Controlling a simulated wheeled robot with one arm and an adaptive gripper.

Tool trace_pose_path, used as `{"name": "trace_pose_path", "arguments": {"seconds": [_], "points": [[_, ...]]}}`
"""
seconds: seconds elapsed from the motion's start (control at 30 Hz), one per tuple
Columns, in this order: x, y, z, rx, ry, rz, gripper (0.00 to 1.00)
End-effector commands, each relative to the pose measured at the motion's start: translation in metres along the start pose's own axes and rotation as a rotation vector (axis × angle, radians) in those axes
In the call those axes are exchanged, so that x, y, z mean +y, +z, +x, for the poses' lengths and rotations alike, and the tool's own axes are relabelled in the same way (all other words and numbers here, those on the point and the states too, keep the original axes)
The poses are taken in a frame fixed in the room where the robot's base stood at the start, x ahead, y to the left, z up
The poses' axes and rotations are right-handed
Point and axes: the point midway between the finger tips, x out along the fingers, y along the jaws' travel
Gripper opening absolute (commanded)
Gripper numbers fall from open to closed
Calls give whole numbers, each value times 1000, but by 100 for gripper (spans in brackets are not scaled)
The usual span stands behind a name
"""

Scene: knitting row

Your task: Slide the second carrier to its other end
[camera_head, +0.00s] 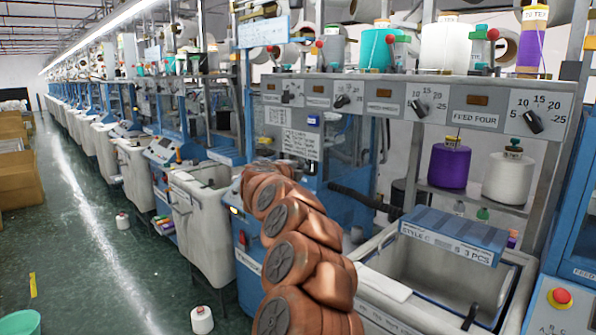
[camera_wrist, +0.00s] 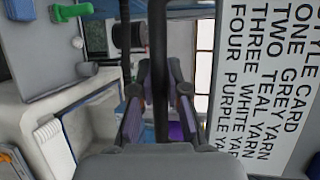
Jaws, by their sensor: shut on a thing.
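In the wrist view my gripper (camera_wrist: 160,75) reaches forward with its two dark fingers close together. They are shut on a narrow dark upright piece (camera_wrist: 160,40), which looks like a yarn carrier. Which carrier it is by number I cannot tell from the picture. The fingers and their linkage hide its lower part and most of its track. In the head view my copper-coloured arm reaches to the blue knitting machine (camera_head: 345,180), and my gripper is hidden behind it.
A style card (camera_wrist: 265,75) hangs close on the right in the wrist view. A feed panel with dials (camera_head: 410,100) and yarn cones, including a purple cone (camera_head: 449,165), stands at the right. A grey bin (camera_head: 440,270) is below.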

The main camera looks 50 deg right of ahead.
Motion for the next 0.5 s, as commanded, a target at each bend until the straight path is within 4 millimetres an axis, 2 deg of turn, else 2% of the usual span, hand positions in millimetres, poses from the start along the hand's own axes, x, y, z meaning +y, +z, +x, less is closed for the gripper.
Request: {"name": "trace_pose_path", "arguments": {"seconds": [0.03, 0.07, 0.3, 0.5], "points": [[-11, 1, -2, -3, -17, 0, 0], [-11, 1, -2, -3, -17, 0, 17], [-9, 1, -2, -3, -13, 1, 41], [-7, 1, -1, -3, -10, 0, 41]]}}
